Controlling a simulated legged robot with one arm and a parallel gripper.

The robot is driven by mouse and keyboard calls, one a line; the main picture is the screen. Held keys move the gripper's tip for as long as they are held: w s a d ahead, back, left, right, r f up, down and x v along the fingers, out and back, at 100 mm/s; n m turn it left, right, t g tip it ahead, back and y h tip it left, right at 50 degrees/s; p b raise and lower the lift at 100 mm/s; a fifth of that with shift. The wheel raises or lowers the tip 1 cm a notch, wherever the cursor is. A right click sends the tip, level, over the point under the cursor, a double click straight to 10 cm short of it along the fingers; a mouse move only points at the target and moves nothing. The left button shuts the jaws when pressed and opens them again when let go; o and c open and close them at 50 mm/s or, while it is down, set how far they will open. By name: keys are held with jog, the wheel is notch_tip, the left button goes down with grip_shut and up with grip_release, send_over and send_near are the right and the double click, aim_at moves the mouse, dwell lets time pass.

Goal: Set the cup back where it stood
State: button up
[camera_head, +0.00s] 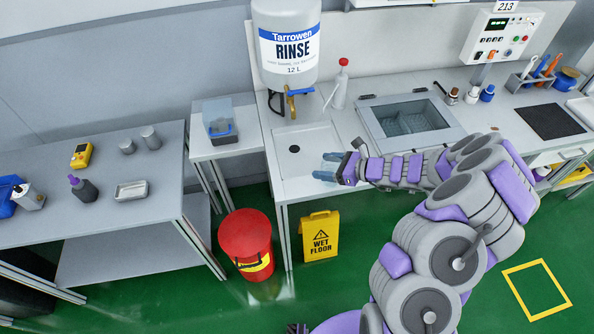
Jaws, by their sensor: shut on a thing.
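My gripper (328,167) is at the front of the rinse counter (298,172), right of the small sink basin. Its two blue-grey fingertips point left with a gap between them. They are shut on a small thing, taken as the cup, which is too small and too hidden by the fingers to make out.
The sink basin (304,150) lies under the rinse tank (287,45) and its tap. A steel bath (408,119) is at the right. A red bin (246,236) and yellow wet-floor sign (319,238) stand on the floor.

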jog(key=shift+n+g, duration=0.3)
jog(key=shift+n, duration=0.1)
jog(key=a+f, duration=0.1)
jog(key=s+a+f, duration=0.1)
jog(key=a, duration=0.1)
jog(key=shift+f, duration=0.3)
jog(key=w+a+b, duration=0.1)
jog(key=w+a, duration=0.2)
jog(key=w+a+f+b, duration=0.1)
jog(key=w+a, duration=0.2)
jog(key=a, duration=0.1)
jog(key=w+a+b, duration=0.1)
jog(key=w+a, duration=0.2)
jog(key=w, duration=0.1)
jog(key=shift+a+f, duration=0.15)
jog(key=shift+f, duration=0.15)
jog(key=f, duration=0.1)
jog(key=d+f, duration=0.1)
jog(key=b, duration=0.1)
jog(key=shift+d+f, duration=0.25)
jog(key=shift+f, duration=0.15)
jog(key=shift+a+f, duration=0.2)
jog(key=shift+a, duration=0.55)
jog(key=o, duration=0.8)
jog(key=shift+a, duration=0.1)
jog(key=o, duration=0.3)
jog(key=shift+d, duration=0.35)
jog(key=shift+o, duration=0.3)
jog(key=shift+d, duration=0.35)
